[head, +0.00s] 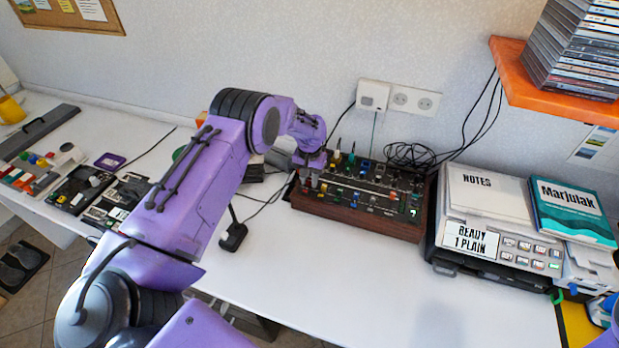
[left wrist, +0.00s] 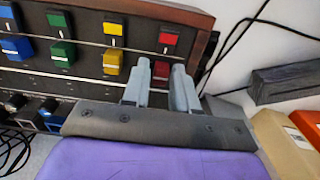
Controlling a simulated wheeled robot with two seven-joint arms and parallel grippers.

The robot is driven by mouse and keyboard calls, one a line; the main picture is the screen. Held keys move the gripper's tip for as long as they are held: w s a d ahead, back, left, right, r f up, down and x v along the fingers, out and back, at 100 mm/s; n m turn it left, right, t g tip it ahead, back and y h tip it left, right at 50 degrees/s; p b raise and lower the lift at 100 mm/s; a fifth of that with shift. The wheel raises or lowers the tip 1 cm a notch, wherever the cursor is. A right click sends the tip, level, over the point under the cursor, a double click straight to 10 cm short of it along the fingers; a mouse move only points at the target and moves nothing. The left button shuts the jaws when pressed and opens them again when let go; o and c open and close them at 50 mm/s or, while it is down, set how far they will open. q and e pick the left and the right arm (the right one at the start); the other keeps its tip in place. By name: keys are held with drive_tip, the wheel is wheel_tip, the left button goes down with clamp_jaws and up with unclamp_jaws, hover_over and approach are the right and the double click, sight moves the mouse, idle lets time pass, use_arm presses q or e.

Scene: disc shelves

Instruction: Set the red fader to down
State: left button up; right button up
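The dark mixer (head: 361,225) with wooden sides stands on the white desk by the wall. In the left wrist view it shows columns of blue, green, yellow and red pieces. The red column has an upper red piece (left wrist: 168,38) and a lower red piece (left wrist: 161,68); which one is the fader's cap is unclear. My left gripper (left wrist: 160,66) is at the mixer, its two grey fingers apart, with the lower red piece showing between them. I cannot tell whether they touch it. In the head view, my left gripper (head: 310,162) is over the mixer's left end. My right gripper is out of view.
Black cables (head: 410,155) lie coiled behind the mixer. A grey device with a NOTES stack (head: 487,190) stands to its right, below an orange shelf (head: 520,85) of disc cases. Several small panels (head: 80,188) lie at the left. The desk in front of the mixer is clear.

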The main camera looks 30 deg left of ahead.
sight(309, 181)
use_arm(q)
drive_tip(key=shift+s+a, duration=0.1)
wheel_tip(309, 181, up, 11)
drive_tip(key=b, duration=0.2)
drive_tip(key=shift+f, duration=0.2)
